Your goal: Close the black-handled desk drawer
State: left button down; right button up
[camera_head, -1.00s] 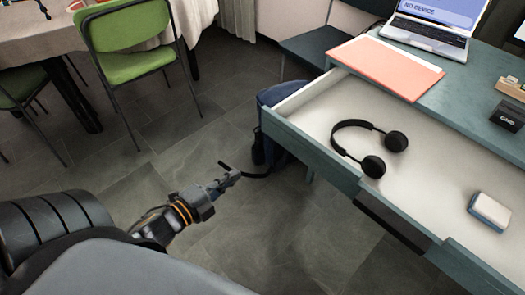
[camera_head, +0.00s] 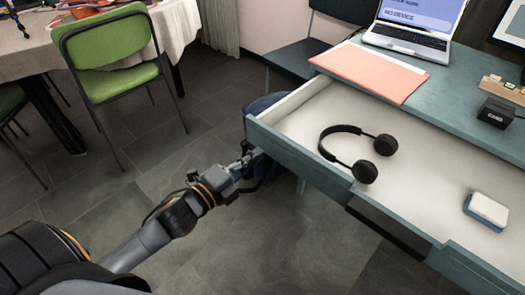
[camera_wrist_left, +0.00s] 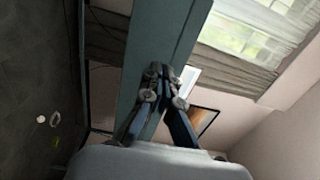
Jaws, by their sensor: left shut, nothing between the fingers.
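The teal desk drawer (camera_head: 305,158) stands pulled out from the desk, its white inside showing. Its black handle (camera_head: 384,227) is on the front panel, low and right of my left gripper. Black headphones (camera_head: 352,150) and a small white-and-blue block (camera_head: 487,210) lie in the drawer. My left gripper (camera_head: 250,158) is shut and empty at the left end of the drawer front. In the left wrist view its closed fingertips (camera_wrist_left: 163,76) overlap the teal panel (camera_wrist_left: 160,45); whether they touch it I cannot tell. My right gripper is not in view.
On the desk top are a laptop (camera_head: 415,25), a coral folder (camera_head: 368,68) and a small black box (camera_head: 499,112). A dark chair (camera_head: 300,60) stands behind the drawer's left side. A green chair (camera_head: 115,50) and a clothed table are at upper left. Floor at left is clear.

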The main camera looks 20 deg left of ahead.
aim_at(271, 144)
pick_arm(q)
jog(key=shift+x, duration=1.65)
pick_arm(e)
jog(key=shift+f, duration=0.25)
